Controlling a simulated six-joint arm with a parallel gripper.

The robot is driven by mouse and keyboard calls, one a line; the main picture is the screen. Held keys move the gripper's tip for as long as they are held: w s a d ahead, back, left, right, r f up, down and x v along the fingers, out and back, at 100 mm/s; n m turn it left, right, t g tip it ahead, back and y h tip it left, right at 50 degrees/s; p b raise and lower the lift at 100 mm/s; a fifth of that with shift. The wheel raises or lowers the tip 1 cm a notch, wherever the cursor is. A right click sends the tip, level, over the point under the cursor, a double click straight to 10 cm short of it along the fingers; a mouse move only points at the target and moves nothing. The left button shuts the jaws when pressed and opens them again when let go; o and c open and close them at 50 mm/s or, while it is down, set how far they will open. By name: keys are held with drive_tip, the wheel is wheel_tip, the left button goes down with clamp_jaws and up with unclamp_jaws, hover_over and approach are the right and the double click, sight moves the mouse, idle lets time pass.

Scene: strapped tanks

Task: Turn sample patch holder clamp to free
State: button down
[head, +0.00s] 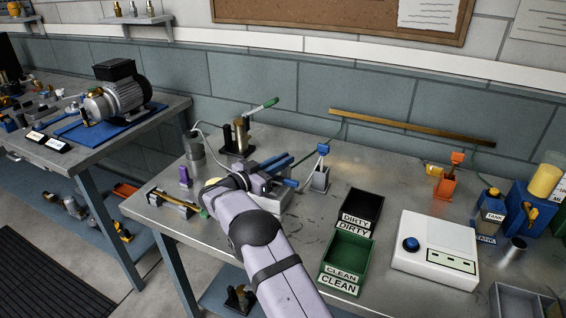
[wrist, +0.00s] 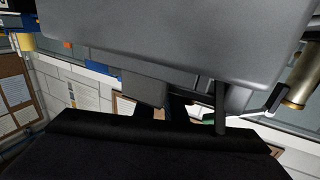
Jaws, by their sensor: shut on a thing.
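My gripper (head: 268,174) is at a small grey device (head: 272,203) on the near-left part of the right-hand bench, and its jaws are closed on a part there. I take this to be the sample patch holder and its clamp. Blue bars show close beside the gripper. My gripper and wrist cover most of the device, so the clamp's angle cannot be read. In the wrist view a large grey body and a black surface fill most of the picture, and the gripped part is not clear.
A green-handled stand (head: 241,135) is behind the gripper, with a purple piece (head: 184,177) to the left. A small grey holder (head: 319,179) stands to the right. The DIRTY bin (head: 377,197) and CLEAN bin (head: 366,243) are further right, beside a white instrument (head: 405,262).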

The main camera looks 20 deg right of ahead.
drive_tip(key=shift+w+m+g+h+b, duration=0.1)
drive_tip(key=shift+m+g+h+b, duration=0.3)
drive_tip(key=shift+m+g+b, duration=0.6)
drive_tip(key=c, duration=1.8)
unclamp_jaws()
drive_tip(key=shift+p, duration=0.3)
drive_tip(key=shift+r, duration=0.15)
wheel_tip(320, 180, up, 10)
drive_tip(key=shift+f+p, duration=0.1)
drive_tip(key=shift+p, duration=0.2)
